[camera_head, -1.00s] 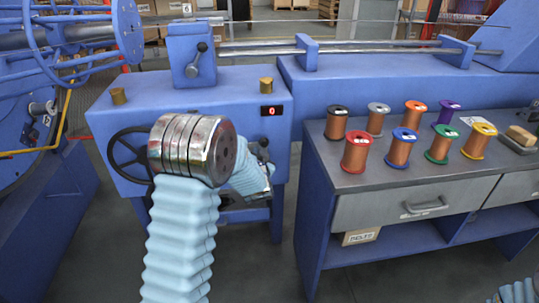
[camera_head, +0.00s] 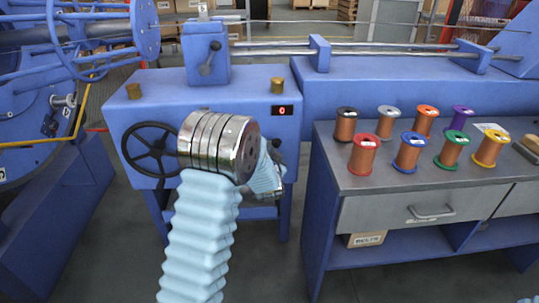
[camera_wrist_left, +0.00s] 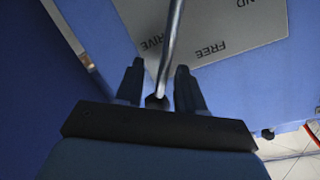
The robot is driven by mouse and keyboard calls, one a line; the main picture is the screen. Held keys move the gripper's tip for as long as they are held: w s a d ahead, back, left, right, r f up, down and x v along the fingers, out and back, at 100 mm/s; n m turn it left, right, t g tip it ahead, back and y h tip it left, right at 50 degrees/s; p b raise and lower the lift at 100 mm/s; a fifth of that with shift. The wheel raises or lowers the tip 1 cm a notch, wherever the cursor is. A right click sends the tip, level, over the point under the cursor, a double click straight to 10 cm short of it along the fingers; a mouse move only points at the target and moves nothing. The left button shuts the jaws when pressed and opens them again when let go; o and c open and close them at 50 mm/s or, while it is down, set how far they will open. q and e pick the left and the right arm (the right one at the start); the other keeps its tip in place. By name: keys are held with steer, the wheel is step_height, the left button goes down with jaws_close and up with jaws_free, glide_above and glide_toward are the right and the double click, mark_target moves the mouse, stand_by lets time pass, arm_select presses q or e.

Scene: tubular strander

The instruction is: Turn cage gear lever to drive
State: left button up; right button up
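In the left wrist view a thin metal lever (camera_wrist_left: 172,45) crosses a grey plate (camera_wrist_left: 235,38) with the words DRIVE and FREE and a third word cut to "ND". Its dark end sits between the two black fingers of my left gripper (camera_wrist_left: 160,75). The fingers are open around it, with gaps showing on both sides. The rod runs over the plate close to the word DRIVE. In the head view my left arm hides most of the gripper and the lever, in front of the blue machine cabinet (camera_head: 150,105). My right gripper is out of view.
A black handwheel (camera_head: 135,150) is left of my arm. Another lever (camera_head: 208,62) stands on the box on top. A red display (camera_head: 283,110) reads 0. A bench (camera_head: 350,180) with several wire spools stands at the right.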

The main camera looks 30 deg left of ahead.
arm_select(q)
steer(key=v, duration=1.3)
steer(key=shift+s+d, duration=0.25)
steer(key=shift+s, duration=0.05)
steer(key=s+d+f+g+h, duration=0.3)
steer(key=d+f, duration=0.2)
steer(key=f, duration=0.6)
steer(key=s+d+f+g+h, duration=0.25)
steer(key=d+f+h, duration=0.2)
steer(key=f, duration=0.65)
steer(key=s+d+f+n+g+h, duration=0.1)
steer(key=s+d+f+g+h, duration=0.1)
steer(key=s+d+f, duration=0.3)
steer(key=s+d+f+n+g+h, duration=0.2)
steer(key=s+d+f+g, duration=0.3)
steer(key=s, duration=0.6)
steer(key=shift+s+d+f, duration=0.15)
steer(key=shift+d+f, duration=0.2)
steer(key=shift+d, duration=0.6)
